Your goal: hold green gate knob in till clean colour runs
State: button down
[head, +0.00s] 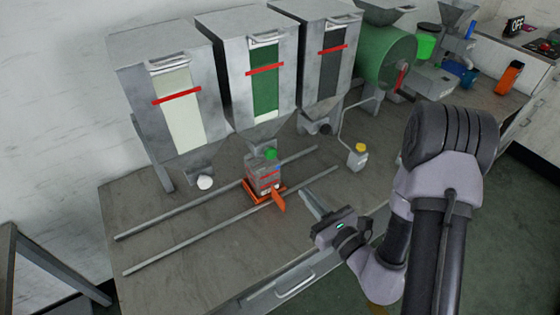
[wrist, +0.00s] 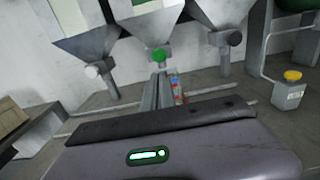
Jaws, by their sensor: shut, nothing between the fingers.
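The green gate knob (head: 270,154) sits on the outlet under the middle hopper, whose window shows green. It also shows in the wrist view (wrist: 158,55), just above my fingertips. My gripper (head: 305,193) is shut and empty, pointing toward the knob from the front right with a visible gap in the head view. Below the outlet, a clear box (head: 264,176) with a red line stands on an orange carriage (head: 250,196). My fingers (wrist: 158,78) partly hide the box in the wrist view. I cannot make out any flowing material.
A hopper with a pale window and white knob (head: 205,182) stands left; one with a dark window and dark knob (wrist: 234,38) stands right. Two rails (head: 150,261) run along the bench. The bench front left is clear.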

jog(key=b, duration=0.8)
send_near(273, 154)
jog(key=x, duration=0.5)
jog(key=shift+w+a+f, duration=0.25)
jog(key=shift+w+f, duration=0.05)
jog(key=shift+w+a, duration=0.3)
jog(key=shift+w, duration=0.2)
jog(key=shift+x, duration=0.85)
jog(key=shift+w+r+p, duration=0.1)
jog(key=shift+r+p, duration=0.2)
dwell(1.2)
